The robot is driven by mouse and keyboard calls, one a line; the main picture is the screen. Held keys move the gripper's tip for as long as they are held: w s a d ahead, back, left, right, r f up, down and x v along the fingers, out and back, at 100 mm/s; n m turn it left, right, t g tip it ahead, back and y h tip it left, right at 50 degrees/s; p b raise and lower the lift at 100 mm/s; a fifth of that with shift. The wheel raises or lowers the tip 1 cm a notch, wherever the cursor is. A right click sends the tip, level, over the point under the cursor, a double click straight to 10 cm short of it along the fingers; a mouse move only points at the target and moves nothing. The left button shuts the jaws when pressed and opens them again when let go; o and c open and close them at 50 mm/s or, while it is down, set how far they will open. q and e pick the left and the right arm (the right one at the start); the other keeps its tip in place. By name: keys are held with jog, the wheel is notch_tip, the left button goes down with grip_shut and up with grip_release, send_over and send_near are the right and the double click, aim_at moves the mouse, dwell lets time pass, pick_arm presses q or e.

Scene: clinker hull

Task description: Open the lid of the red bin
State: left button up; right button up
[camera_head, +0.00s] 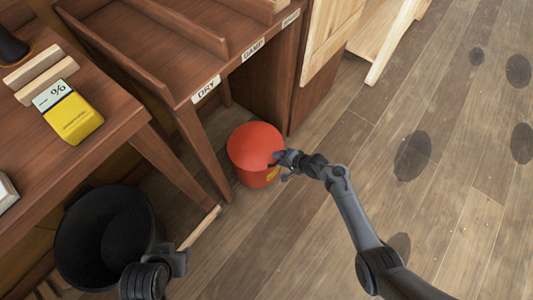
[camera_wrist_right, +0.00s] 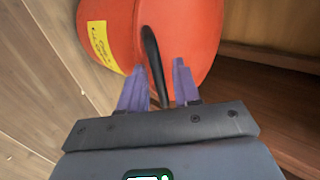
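The red bin (camera_head: 252,172) stands on the floor beside the wooden bench, and its round red lid (camera_head: 254,146) looks closed. My right gripper (camera_head: 278,163) is at the bin's right side, close to the lid's edge. In the right wrist view, the bin (camera_wrist_right: 185,35) fills the top, with a yellow label on its side. The purple fingers of my right gripper (camera_wrist_right: 158,82) are apart, with a thin black strip (camera_wrist_right: 152,60) on the bin between them. I cannot tell whether they touch it. My left gripper (camera_head: 180,262) is low in the head view, its fingers mostly hidden.
A black bucket (camera_head: 103,235) stands at the lower left, near my left arm. A wooden bench with sections labelled DRY (camera_head: 206,89) and DAMP is behind the bin. A yellow box (camera_head: 72,115) lies on the left table. The floor to the right is open.

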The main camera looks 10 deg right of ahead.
grip_shut()
jog(key=shift+r, duration=0.15)
jog(key=shift+g+h, duration=0.4)
jog(key=shift+g, duration=0.1)
jog(key=r+p, duration=0.1)
jog(key=p, duration=0.1)
jog(key=r+p, duration=0.2)
jog(key=w+a+r+p, duration=0.1)
jog(key=p, duration=0.1)
jog(key=shift+r, duration=0.4)
jog(key=shift+d+f, duration=0.1)
